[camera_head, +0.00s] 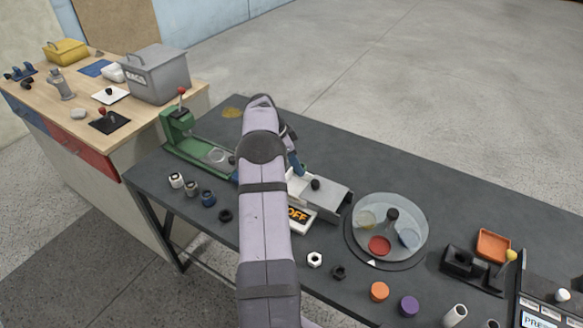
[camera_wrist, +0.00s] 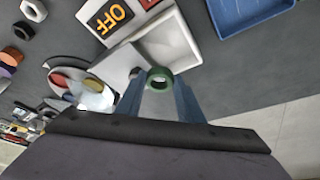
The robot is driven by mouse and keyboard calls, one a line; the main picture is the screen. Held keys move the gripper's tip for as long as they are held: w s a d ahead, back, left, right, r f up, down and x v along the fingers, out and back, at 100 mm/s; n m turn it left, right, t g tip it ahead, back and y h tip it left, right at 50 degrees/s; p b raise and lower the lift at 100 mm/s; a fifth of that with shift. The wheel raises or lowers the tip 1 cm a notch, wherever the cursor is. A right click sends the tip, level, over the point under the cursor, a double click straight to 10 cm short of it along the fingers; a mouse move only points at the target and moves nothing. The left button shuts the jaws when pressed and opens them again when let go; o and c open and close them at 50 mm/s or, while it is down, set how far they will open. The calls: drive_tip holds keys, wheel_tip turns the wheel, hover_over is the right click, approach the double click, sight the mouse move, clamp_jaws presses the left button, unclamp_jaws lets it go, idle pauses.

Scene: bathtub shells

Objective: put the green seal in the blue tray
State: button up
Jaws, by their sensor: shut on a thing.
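In the wrist view the green seal (camera_wrist: 160,80) is a small ring with a dark hole. My gripper (camera_wrist: 160,92) is shut on it, with its blue fingers on either side. The blue tray (camera_wrist: 252,14) is at the top right of the wrist view, cut off by the frame edge; the part in view looks empty. The held seal is apart from the tray in the picture. In the head view my arm hides the seal and most or all of the tray; part of my gripper (camera_head: 294,165) shows beside the arm.
A grey box with a sloping top (camera_head: 325,190) and an OFF sign (camera_head: 298,214) stand right of my arm. A round turntable (camera_head: 411,222) with coloured dishes is further right. A green press (camera_head: 180,125) is at the left. Several small rings and caps lie along the front.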

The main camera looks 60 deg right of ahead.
drive_tip(key=shift+w+a+f+b, duration=0.15)
drive_tip(key=shift+w+f+b, duration=0.15)
drive_tip(key=shift+f+b, duration=0.2)
drive_tip(key=shift+n, duration=0.3)
drive_tip(key=w+f+b, duration=0.1)
drive_tip(key=b, duration=0.1)
drive_tip(key=w+a+f+b, duration=0.1)
drive_tip(key=w+f+b, duration=0.1)
drive_tip(key=shift+w, duration=0.15)
drive_tip(key=w+r+n+t+b, duration=0.1)
drive_tip(key=w+r+n+t, duration=0.1)
drive_tip(key=w+n, duration=0.4)
drive_tip(key=w+r+n+t+b, duration=0.1)
drive_tip(key=w+n+t, duration=0.2)
drive_tip(key=w+n, duration=0.3)
drive_tip(key=shift+a+r+n+h, duration=0.3)
drive_tip(key=shift+a+r+h, duration=0.1)
drive_tip(key=shift+a, duration=0.05)
drive_tip(key=shift+f+p, duration=0.95)
drive_tip(key=shift+f, duration=4.05)
